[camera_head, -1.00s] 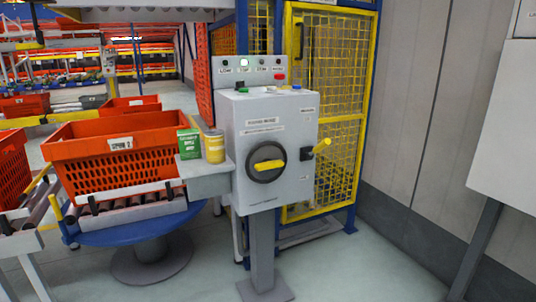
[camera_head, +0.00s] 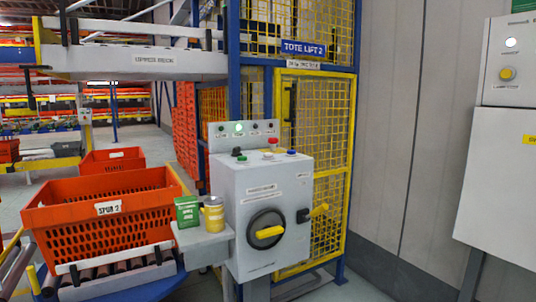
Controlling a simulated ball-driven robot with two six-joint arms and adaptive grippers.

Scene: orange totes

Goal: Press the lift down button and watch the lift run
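The grey control box (camera_head: 265,200) stands on a post in front of the tote lift cage (camera_head: 325,130), whose blue sign (camera_head: 303,48) reads TOTE LIFT 2. On its top are a black knob (camera_head: 236,152), a green button (camera_head: 241,158), a white button (camera_head: 268,156), a red button (camera_head: 273,142) and a blue button (camera_head: 291,152). Their labels are too small to read, so I cannot tell which is lift down. A lamp panel (camera_head: 245,133) behind them has a lit lamp. The front has a yellow rotary handle (camera_head: 270,232). Neither gripper is in view.
A green box (camera_head: 187,211) and a yellow tin (camera_head: 213,215) sit on a side shelf left of the control box. An orange tote (camera_head: 110,215) rests on rollers at left. An upper conveyor deck (camera_head: 150,64) hangs above. A white cabinet (camera_head: 500,180) stands at right.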

